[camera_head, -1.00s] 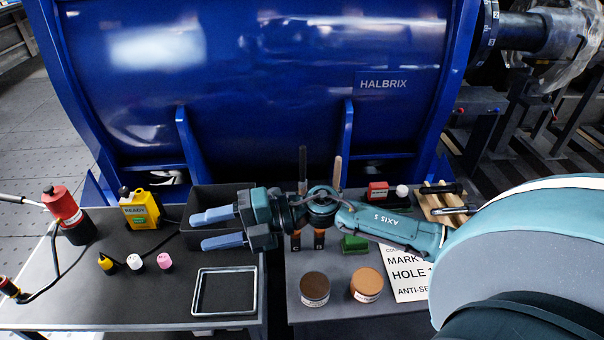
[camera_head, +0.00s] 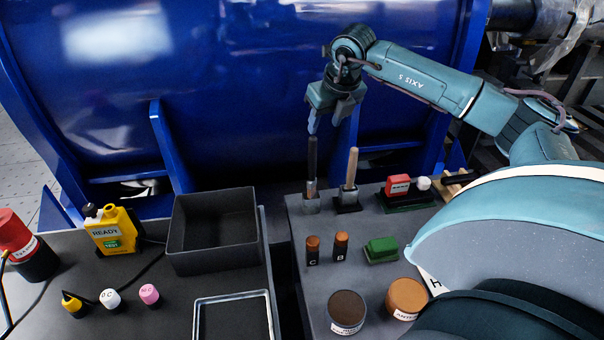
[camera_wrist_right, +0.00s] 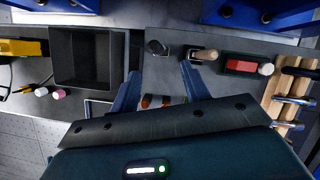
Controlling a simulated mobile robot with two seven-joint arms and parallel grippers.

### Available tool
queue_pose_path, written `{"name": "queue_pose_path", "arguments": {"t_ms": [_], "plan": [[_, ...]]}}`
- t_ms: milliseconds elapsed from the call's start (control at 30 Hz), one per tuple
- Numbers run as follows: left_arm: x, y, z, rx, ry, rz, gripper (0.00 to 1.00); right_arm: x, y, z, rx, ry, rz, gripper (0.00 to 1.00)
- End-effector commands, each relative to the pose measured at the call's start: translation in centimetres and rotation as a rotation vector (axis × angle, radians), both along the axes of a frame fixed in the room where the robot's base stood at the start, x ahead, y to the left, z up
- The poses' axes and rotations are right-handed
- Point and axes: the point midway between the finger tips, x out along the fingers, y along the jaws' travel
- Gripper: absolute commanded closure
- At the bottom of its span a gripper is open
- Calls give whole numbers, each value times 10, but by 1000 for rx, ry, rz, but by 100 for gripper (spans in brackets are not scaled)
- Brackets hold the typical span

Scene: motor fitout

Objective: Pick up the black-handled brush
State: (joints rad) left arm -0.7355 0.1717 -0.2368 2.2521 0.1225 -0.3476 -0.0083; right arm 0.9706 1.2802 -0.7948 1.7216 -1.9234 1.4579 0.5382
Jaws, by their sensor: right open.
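The black-handled brush (camera_head: 312,160) stands upright in a small holder on the right-hand table, handle up. The right wrist view looks down on its dark handle end (camera_wrist_right: 157,47). My right gripper (camera_head: 314,124) is open and empty, pointing down just above the handle top in the head view. In the right wrist view the brush shows between the lines of the two blue fingers, slightly beyond the right gripper's tips (camera_wrist_right: 160,68). I see no contact. My left gripper is not in view.
A wooden-handled brush (camera_head: 351,168) stands close to the right. Two small orange-capped bottles, a green block (camera_head: 381,249) and two round tins (camera_head: 347,312) are in front. A dark open bin (camera_head: 215,262) is left, across a gap. The blue HALBRIX drum (camera_head: 240,100) rises behind.

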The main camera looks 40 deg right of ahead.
Motion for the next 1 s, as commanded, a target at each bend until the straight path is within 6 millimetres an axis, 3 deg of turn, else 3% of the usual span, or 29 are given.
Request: {"name": "queue_pose_path", "arguments": {"t_ms": [400, 667, 1000], "plan": [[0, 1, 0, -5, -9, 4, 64, 25, -4, -64, 3, 3, 2, 54], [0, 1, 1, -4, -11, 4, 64, 34, -4, -82, 3, 1, 4, 54], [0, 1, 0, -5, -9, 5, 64, 52, -5, -121, 1, -1, 3, 54]]}}
